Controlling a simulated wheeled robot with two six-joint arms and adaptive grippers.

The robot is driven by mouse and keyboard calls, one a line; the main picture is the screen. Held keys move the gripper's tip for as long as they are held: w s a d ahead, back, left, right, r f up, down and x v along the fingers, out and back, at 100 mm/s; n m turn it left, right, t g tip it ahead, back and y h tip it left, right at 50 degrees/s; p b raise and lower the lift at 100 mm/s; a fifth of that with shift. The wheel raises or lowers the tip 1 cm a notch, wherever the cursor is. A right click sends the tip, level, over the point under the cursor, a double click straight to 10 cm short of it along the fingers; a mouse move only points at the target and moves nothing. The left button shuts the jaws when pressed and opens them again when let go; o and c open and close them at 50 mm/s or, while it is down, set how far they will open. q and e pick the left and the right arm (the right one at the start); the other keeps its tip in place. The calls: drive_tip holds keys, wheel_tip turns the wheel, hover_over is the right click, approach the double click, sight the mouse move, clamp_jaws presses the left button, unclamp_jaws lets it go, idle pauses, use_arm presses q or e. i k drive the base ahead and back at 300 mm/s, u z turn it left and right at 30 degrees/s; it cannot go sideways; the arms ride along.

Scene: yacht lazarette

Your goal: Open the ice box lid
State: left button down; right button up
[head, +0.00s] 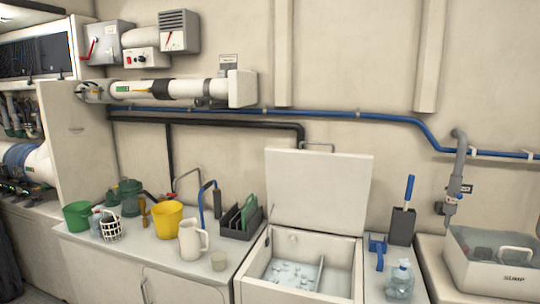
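The white ice box (245,290) is set into the counter at the bottom middle of the head view. Its square white lid (318,192) stands up, leaning back near the wall behind the box, with a grey bar handle (317,147) on its upper edge. The box's mouth is uncovered. Inside, several ice cubes (285,270) lie on the floor beside a thin divider (320,272). The box's front is cut off by the picture's lower edge. Neither of my grippers shows in the head view.
Left of the box are a white jug (190,240), a yellow bucket (167,220) and a dark rack (242,218). Right of it are a blue-handled brush in a holder (403,222), a clear bottle (400,280) and a white bin (490,262). A blue pipe (350,115) runs along the wall.

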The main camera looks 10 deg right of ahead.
sight(322, 191)
drive_tip(key=z, duration=0.65)
drive_tip(key=i, duration=0.4)
drive_tip(key=z, duration=0.4)
